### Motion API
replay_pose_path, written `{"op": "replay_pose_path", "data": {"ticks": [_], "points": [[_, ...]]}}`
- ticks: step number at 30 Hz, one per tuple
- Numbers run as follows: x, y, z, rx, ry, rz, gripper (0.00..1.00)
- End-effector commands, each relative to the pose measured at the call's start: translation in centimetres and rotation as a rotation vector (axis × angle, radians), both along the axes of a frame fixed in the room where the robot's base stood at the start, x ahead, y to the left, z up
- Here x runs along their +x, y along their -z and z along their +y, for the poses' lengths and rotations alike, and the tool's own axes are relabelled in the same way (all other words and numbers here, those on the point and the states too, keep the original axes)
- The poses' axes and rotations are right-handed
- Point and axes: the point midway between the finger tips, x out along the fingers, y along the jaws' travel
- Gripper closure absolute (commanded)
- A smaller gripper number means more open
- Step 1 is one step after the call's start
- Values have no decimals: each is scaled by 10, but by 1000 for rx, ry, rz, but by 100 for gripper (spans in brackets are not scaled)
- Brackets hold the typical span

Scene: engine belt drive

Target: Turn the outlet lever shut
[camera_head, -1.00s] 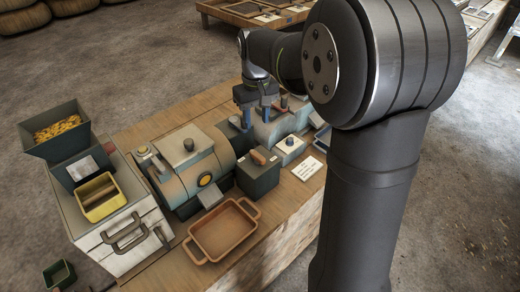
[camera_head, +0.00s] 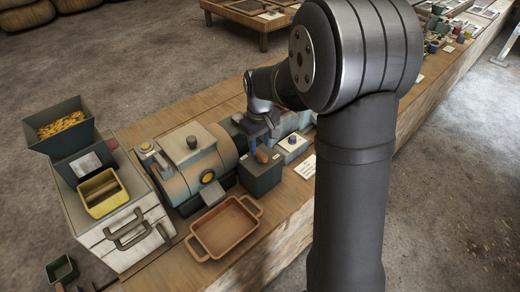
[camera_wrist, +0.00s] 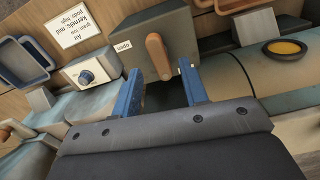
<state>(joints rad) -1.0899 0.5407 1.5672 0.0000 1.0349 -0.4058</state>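The outlet lever (camera_wrist: 157,55), a short brown handle, sits on the face of a dark green-grey box (camera_wrist: 185,32). A small label reading "OPEN" (camera_wrist: 122,46) is beside it in the wrist view. In the head view the lever (camera_head: 262,156) shows on the box (camera_head: 262,178), right of the round drum machine. My gripper (camera_wrist: 161,72) has two blue fingers spread apart with nothing gripped. In the wrist view the lever's free end lies between the fingertips, with a gap on each side. In the head view my gripper (camera_head: 258,133) is just behind and above the box.
A drum machine (camera_head: 195,160) with a yellow-centred cap stands left of the box. A brown tray (camera_head: 225,228) lies in front. A small white box with a blue knob (camera_wrist: 87,76) and a printed card (camera_wrist: 75,28) are on the other side.

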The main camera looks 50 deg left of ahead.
Motion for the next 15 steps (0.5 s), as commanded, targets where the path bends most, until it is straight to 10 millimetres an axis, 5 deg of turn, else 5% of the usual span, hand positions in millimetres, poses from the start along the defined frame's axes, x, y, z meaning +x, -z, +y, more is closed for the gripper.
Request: {"op": "replay_pose_path", "data": {"ticks": [6, 15], "points": [[0, 26, 0, -1, 0, 0, 60], [0, 31, 0, 1, 0, -1, 60]]}}
